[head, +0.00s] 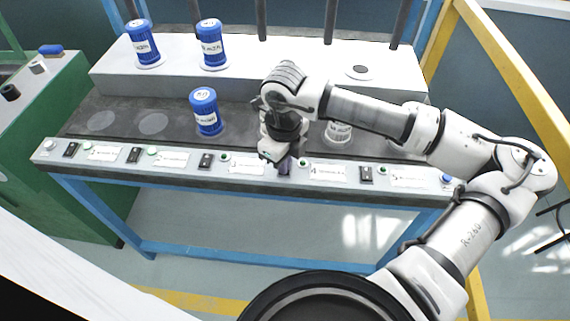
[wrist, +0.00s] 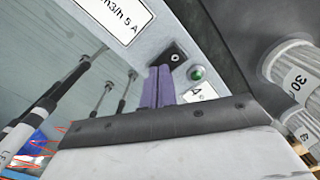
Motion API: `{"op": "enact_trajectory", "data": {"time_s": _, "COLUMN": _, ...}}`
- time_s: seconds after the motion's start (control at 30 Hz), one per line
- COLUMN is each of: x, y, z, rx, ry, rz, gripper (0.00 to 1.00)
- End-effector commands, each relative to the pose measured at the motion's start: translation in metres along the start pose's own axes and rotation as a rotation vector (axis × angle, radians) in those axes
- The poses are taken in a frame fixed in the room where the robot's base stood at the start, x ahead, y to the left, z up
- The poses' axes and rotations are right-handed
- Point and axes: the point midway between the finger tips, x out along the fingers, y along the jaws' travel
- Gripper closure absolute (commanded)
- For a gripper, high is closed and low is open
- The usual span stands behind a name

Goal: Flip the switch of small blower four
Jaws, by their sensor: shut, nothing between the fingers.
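My gripper (head: 285,168) is shut and empty, pointing down at the front strip of the bench. In the wrist view its purple fingers (wrist: 158,80) lie side by side. Their tips are right at a black switch (wrist: 174,55) and overlap its lower left part; I cannot tell whether they touch it or which way it is set. A green lamp (wrist: 196,73) sits beside this switch. In the head view the gripper hides this switch, which lies between the third switch from the left (head: 206,160) and the rightmost one (head: 366,173).
The front strip (head: 45,152) carries several switches, lamps and labels too small to read. A blue canister (head: 206,112) stands behind it, left of my gripper. A white ribbed canister (head: 338,132), also in the wrist view (wrist: 292,72), stands close by. Two blue canisters stand on the raised shelf.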

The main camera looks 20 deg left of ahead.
Motion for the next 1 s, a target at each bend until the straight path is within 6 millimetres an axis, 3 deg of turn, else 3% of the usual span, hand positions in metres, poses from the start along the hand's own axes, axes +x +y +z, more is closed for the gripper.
{"op": "enact_trajectory", "data": {"time_s": 0.8, "x": -0.064, "y": 0.000, "z": 0.000, "rx": 0.000, "ry": 0.001, "rz": -0.001, "gripper": 1.00}}
{"op": "enact_trajectory", "data": {"time_s": 1.0, "x": -0.069, "y": 0.000, "z": 0.000, "rx": 0.000, "ry": 0.001, "rz": 0.001, "gripper": 1.00}}
